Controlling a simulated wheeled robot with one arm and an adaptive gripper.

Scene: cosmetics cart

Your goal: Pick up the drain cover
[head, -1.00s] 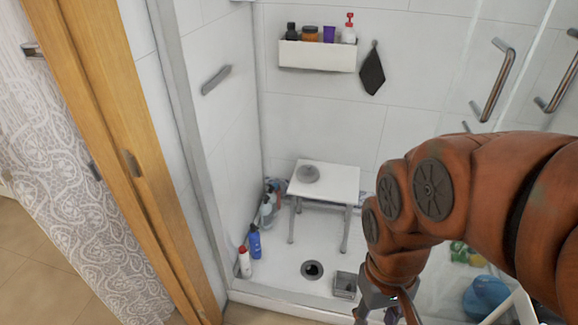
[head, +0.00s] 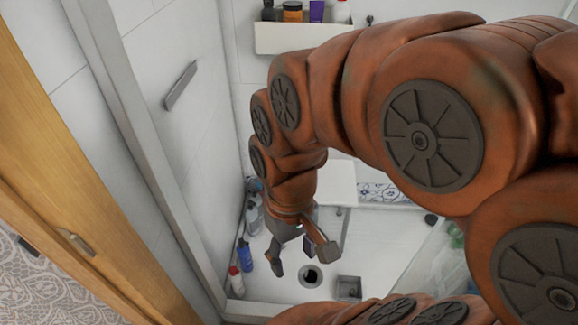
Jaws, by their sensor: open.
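The open drain hole (head: 311,275) is a dark round opening with a pale rim in the white shower floor. My gripper (head: 303,264) is open and empty, its fingers spread and pointing down, just behind the drain hole in the picture. Its height above the floor is hard to tell. I cannot see a piece that is clearly the drain cover. The round grey disc on the white stool (head: 336,186), seen earlier, is hidden behind my arm. A small square grey metal box (head: 349,287) sits on the floor right of the drain.
A blue bottle (head: 245,256) and a white bottle with a red cap (head: 236,281) stand left of the drain, with more bottles by the left wall. A wall shelf (head: 300,36) holds toiletries. The wooden door frame is at left.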

